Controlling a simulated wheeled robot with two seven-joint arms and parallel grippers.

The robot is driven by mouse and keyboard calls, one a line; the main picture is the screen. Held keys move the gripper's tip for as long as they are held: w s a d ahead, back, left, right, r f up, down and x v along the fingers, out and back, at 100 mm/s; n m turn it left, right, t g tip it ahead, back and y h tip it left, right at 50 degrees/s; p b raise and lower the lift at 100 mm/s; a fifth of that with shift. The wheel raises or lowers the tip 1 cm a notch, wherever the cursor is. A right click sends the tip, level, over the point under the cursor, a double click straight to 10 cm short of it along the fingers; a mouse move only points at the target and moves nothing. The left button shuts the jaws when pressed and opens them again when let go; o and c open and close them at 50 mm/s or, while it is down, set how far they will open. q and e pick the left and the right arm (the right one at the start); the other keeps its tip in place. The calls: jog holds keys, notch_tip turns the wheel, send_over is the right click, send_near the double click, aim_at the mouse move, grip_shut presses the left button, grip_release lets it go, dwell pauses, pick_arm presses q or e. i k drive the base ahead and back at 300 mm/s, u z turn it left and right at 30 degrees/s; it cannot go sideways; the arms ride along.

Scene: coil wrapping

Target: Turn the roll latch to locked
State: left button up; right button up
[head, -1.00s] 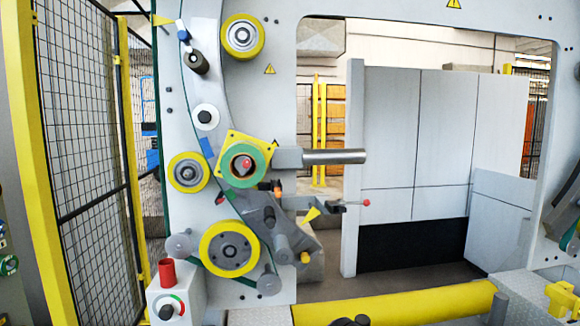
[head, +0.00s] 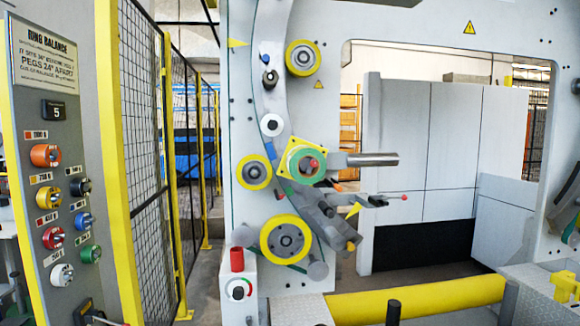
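A green roll (head: 307,164) sits on a yellow square plate on the machine's grey column, with a red knob (head: 313,164) at its middle. A white box (head: 238,272) at the column's foot carries a dark rotary knob (head: 238,293) beside a coloured arc and has a red cylinder (head: 237,259) on top. No readable label marks which part is the roll latch, and I cannot tell its setting. Neither of my grippers shows.
A grey panel (head: 60,120) headed "RING BALANCE" with several coloured knobs stands at left. A yellow-framed mesh fence (head: 140,120) stands between it and the machine. A yellow horizontal roller (head: 415,299) crosses the lower front. A steel spindle (head: 372,159) sticks out right of the green roll.

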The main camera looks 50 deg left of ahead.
aim_at(313, 163)
jog(key=u, duration=1.1)
jog(key=i, duration=0.2)
